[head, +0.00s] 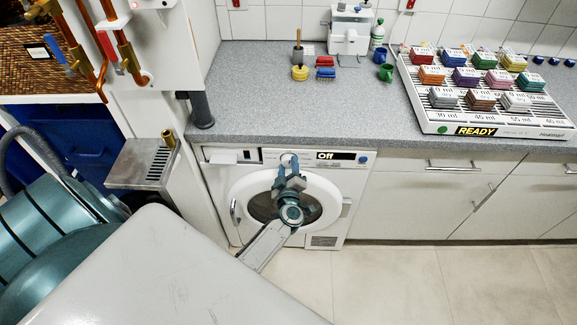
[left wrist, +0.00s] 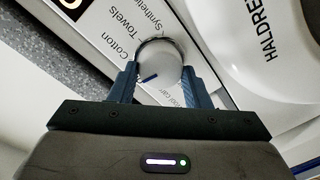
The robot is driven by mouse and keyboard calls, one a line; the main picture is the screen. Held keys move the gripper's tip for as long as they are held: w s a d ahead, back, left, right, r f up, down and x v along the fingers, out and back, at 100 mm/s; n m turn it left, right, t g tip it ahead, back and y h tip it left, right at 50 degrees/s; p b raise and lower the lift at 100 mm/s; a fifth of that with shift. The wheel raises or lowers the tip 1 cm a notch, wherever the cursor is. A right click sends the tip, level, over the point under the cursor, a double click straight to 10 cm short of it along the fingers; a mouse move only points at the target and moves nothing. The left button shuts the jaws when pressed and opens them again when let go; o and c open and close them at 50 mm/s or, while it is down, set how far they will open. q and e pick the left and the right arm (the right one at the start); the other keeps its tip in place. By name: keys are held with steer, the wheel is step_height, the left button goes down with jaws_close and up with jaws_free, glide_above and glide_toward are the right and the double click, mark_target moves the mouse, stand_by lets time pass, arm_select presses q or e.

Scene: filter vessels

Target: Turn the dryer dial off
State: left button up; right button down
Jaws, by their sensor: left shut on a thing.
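The white dryer (head: 331,191) stands under the worktop with its round door closed. Its display (head: 343,155) reads "Off". The dial (head: 289,158) is on the panel left of the display, partly hidden by my gripper. In the left wrist view the dial (left wrist: 160,62) is a pale round knob with a dark blue pointer line, beside the words Cotton, Towels and Synthetic. My left gripper (head: 288,166) is shut on the dial, with one blue finger on each side of it in the left wrist view (left wrist: 160,82). My right gripper is not in view.
The grey worktop (head: 300,105) runs above the dryer. A rack (head: 490,125) marked "READY" holds several coloured blocks at right. A metal shelf (head: 142,165) juts out left of the dryer.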

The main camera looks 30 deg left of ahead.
arm_select(q)
steer(key=shift+n, duration=0.9)
steer(key=o, duration=1)
steer(key=shift+s, duration=0.15)
steer(key=shift+s+d+f, duration=0.1)
steer(key=shift+s+d, duration=0.2)
steer(key=b+v, duration=0.1)
steer(key=v, duration=0.8)
steer(key=shift+s+d+b, duration=0.2)
steer(key=shift+s+b, duration=0.1)
steer(key=shift+s, duration=0.05)
